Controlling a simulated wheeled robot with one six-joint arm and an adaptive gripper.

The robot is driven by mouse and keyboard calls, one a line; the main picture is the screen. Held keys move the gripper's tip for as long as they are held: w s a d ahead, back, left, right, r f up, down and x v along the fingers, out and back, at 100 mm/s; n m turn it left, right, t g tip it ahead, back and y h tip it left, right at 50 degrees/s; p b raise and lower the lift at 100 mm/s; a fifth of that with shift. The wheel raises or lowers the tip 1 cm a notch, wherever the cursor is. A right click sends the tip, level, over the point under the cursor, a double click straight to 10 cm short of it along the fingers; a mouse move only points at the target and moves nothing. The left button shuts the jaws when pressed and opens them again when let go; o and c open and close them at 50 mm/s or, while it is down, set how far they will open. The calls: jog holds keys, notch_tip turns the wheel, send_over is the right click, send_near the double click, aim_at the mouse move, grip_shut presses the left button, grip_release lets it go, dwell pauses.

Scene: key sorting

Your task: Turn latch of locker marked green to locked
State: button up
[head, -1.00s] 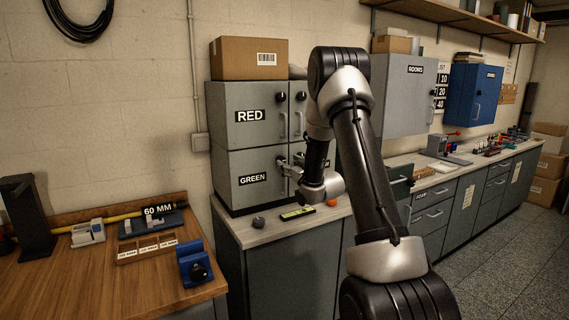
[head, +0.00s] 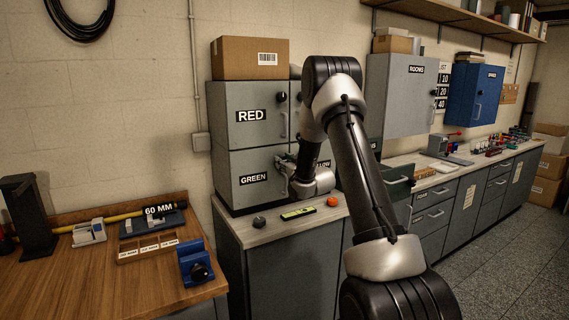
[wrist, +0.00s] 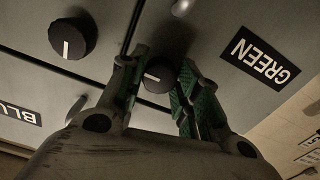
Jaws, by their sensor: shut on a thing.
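The locker door marked GREEN (head: 250,198) is the lower left door of the grey cabinet in the head view. Its label (wrist: 260,57) appears upside down in the wrist view. Its latch is a round black knob (wrist: 158,79) with a white mark that lies near level in the wrist picture. My gripper (wrist: 157,84) has one finger on each side of this knob and is shut on it. In the head view my gripper (head: 284,163) is at the door's upper right corner, and my arm hides the knob there.
The RED door (head: 248,100) is above. Another black knob (wrist: 72,37) and a BLUE label (wrist: 20,113) show in the wrist view. A green level (head: 297,212), a dark lump (head: 259,221) and an orange piece (head: 332,201) lie on the counter below.

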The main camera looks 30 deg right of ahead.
jog(key=shift+n, duration=8.9)
jog(key=o, duration=1)
jog(key=shift+o, duration=0.2)
jog(key=s, duration=1.2)
jog(key=shift+d, duration=0.25)
